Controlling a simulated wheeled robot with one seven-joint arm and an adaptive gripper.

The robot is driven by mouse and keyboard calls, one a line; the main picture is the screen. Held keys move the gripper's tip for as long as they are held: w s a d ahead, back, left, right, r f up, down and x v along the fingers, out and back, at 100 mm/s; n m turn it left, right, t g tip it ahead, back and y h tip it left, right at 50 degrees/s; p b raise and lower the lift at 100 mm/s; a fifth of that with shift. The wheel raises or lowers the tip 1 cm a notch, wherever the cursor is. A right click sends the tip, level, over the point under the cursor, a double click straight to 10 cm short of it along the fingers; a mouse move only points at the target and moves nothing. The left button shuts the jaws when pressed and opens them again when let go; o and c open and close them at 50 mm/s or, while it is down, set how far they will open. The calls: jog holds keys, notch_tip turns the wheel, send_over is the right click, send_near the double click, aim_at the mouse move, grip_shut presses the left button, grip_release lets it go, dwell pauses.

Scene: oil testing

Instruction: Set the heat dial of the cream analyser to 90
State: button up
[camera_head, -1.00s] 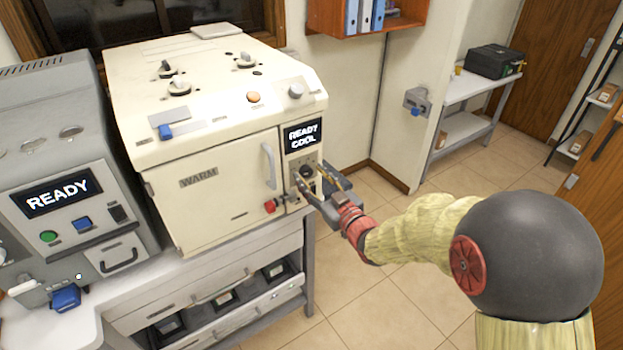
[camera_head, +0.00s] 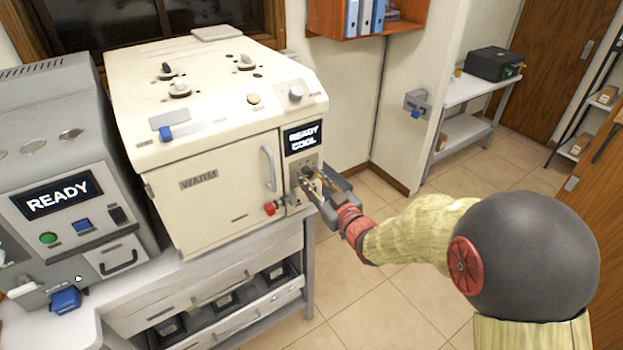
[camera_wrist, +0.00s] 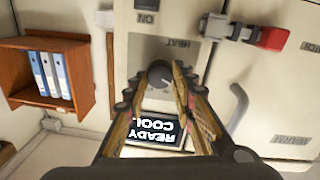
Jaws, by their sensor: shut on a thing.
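The cream analyser (camera_head: 215,215) stands on the bench, its door shut and its display (camera_head: 303,139) reading READY COOL. Its dark heat dial (camera_wrist: 160,74) sits on the front panel between the display and the HEAT label (camera_wrist: 178,43), which appears inverted in the wrist view. My gripper (camera_head: 311,181) is at this panel, coming from the right. In the wrist view its two fingers (camera_wrist: 158,82) close around the dial from either side. The dial's scale and its setting cannot be read; the fingers hide part of it.
A red-tipped lever (camera_head: 270,209) juts out low beside the door, left of the dial, and a door handle (camera_head: 268,168) stands above it. A grey machine (camera_head: 60,170) reading READY is at the left. The floor to the right is clear.

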grip_shut()
jog(key=m+p, duration=0.1)
jog(key=m, duration=0.2)
jog(key=shift+m+p, duration=0.3)
jog(key=m+p, duration=0.1)
jog(key=m, duration=0.2)
jog(key=shift+w+d+r+p, duration=0.1)
jog(key=shift+p, duration=0.25)
jog(key=m+p, duration=0.2)
jog(key=m, duration=0.2)
jog(key=m+p, duration=0.2)
jog(key=m, duration=0.1)
jog(key=shift+d+m+g, duration=0.1)
jog(key=shift+m+g, duration=0.2)
jog(key=shift+g, duration=0.1)
jog(key=m+p, duration=0.4)
jog(key=m, duration=0.2)
jog(key=shift+w+y, duration=0.1)
jog(key=shift+y, duration=0.3)
jog(key=m+p, duration=0.2)
jog(key=m, duration=0.1)
jog(key=m+p, duration=0.1)
jog(key=m, duration=0.1)
jog(key=shift+f, duration=0.3)
